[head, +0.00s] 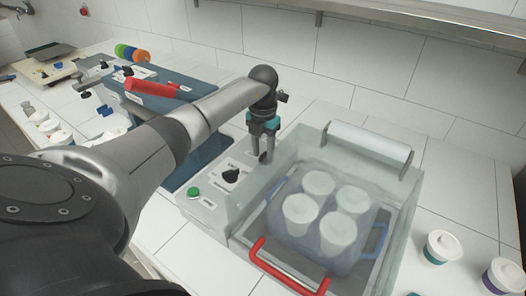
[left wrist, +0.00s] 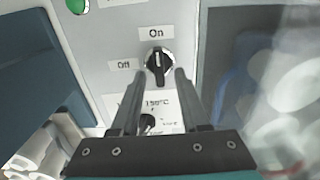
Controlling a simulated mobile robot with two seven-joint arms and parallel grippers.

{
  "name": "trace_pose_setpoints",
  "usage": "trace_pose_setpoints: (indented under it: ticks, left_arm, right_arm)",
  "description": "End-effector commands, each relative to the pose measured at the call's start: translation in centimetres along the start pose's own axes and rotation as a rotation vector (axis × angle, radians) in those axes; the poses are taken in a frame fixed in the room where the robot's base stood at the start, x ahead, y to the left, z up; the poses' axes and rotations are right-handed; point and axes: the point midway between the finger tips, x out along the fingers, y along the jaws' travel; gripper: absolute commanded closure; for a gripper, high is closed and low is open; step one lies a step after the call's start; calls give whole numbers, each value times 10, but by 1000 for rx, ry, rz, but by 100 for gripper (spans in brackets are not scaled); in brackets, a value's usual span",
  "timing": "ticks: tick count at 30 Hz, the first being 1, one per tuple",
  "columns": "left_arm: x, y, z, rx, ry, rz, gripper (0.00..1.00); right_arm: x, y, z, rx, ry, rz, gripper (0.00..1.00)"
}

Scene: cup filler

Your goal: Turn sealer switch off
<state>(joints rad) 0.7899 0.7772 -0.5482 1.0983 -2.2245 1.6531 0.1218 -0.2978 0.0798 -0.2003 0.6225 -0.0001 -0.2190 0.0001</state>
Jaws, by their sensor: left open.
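The sealer (head: 222,205) has a light control panel with a black rotary switch (head: 231,175). In the left wrist view the switch (left wrist: 158,65) stands between an "On" label above it and an "Off" label (left wrist: 124,65) to its left. Its pale mark points up towards "On". My left gripper (head: 263,155) is open and empty over the panel, beyond the switch in the head view. In the left wrist view its fingertips (left wrist: 157,74) lie to either side of the switch's lower part; contact cannot be told. My right gripper is not in view.
A green button (head: 193,191) is on the panel's near end. A smaller dial (left wrist: 148,122) with a temperature label lies between my fingers. The clear sealer chamber with white cups (head: 318,186) and a red handle (head: 285,270) is to the right. Loose cups (head: 442,246) stand at far right.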

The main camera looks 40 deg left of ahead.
Motion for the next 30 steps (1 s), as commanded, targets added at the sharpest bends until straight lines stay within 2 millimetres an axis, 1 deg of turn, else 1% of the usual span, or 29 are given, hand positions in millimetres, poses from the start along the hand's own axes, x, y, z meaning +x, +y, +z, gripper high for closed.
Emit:
trace_pose_setpoints:
  ticks: [7, 8, 19, 20, 30]
  left_arm:
    - [1, 0, 0, 0, 0, 0, 55]
    - [1, 0, 0, 0, 0, 0, 57]
    - [0, 0, 0, -1, 0, 0, 99]
    - [0, 0, 0, -1, 0, 0, 100]
    - [0, 0, 0, -1, 0, 0, 100]
  right_arm:
    - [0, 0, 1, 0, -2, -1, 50]
    - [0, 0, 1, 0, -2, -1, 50]
    - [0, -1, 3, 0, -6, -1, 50]
    - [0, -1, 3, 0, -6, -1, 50]
    - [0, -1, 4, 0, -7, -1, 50]
